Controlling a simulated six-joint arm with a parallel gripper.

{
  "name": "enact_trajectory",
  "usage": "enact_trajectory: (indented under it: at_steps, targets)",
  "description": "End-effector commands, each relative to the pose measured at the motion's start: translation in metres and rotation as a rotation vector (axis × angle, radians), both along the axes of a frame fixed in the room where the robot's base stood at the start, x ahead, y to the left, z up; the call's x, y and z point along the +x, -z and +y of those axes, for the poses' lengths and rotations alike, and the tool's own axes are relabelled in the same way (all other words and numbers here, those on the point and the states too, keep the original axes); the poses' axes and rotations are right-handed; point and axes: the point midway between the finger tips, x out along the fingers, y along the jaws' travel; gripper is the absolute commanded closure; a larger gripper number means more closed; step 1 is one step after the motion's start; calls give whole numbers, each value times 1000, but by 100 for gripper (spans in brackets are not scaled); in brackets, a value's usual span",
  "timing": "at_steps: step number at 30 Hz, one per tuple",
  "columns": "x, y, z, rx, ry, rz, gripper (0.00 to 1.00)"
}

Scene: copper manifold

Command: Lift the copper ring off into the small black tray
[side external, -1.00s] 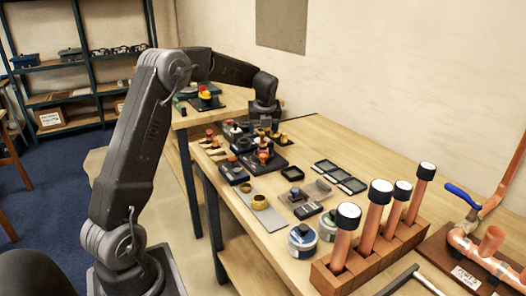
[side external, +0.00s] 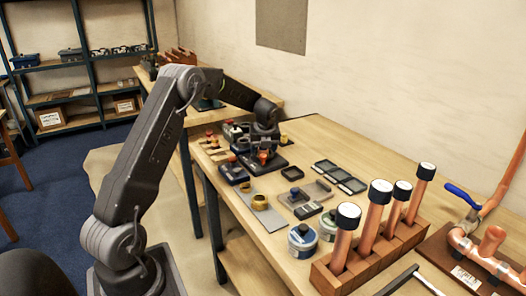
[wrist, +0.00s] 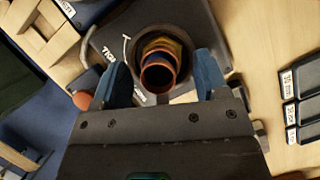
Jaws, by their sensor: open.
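The copper ring (wrist: 158,73) sits on top of a stepped brass and dark stack on a dark fixture plate (wrist: 103,38). It also shows as an orange spot in the side view (side external: 264,155). My gripper (wrist: 163,80) is open, with one blue finger on each side of the ring and a gap on both sides. In the side view my gripper (side external: 264,146) is low over the fixture. The small black tray (side external: 292,174) lies on the bench to the right of the fixture and looks empty.
Three dark labelled trays (side external: 340,176) lie to the right. Gold rings (side external: 260,201) sit on a grey plate, with lidded tins (side external: 302,240) nearer the front. Copper tubes (side external: 374,222) stand upright in a wooden block. Bare bench lies behind the trays.

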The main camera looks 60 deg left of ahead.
Motion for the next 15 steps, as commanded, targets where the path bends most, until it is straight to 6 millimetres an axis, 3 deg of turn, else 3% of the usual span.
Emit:
enact_trajectory:
  at_steps: [2,15]
  targets:
    - [0,0,0,0,0,0,37]
    - [0,-1,0,0,0,0,79]
